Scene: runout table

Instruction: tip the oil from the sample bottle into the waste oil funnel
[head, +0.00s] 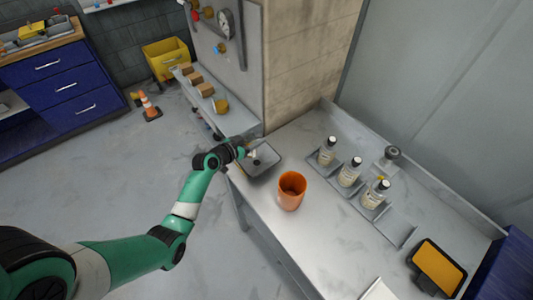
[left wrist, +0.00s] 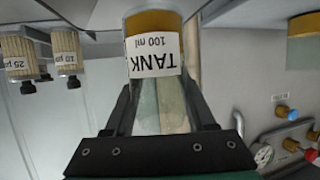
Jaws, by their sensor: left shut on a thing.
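My left gripper (head: 241,151) is over the near left edge of the bench, beside a small grey tray. It is shut on the sample bottle (left wrist: 152,58). In the left wrist view the bottle sits between my fingers, with a white "TANK 100 ml" label, amber oil at the picture's top and clear glass between the fingers. In the head view the bottle is mostly hidden by the gripper, and its tilt is hard to tell. The orange waste oil funnel (head: 291,190) stands on the bench to the right of the gripper, apart from it. My right gripper is not in view.
Three capped bottles (head: 350,172) stand in a rack, with an empty place (head: 398,226) at its near end. The small grey tray (head: 270,167) lies left of the funnel. A yellow-screened device (head: 438,268) stands at the right. A shelf (head: 190,80) with small jars adjoins the bench.

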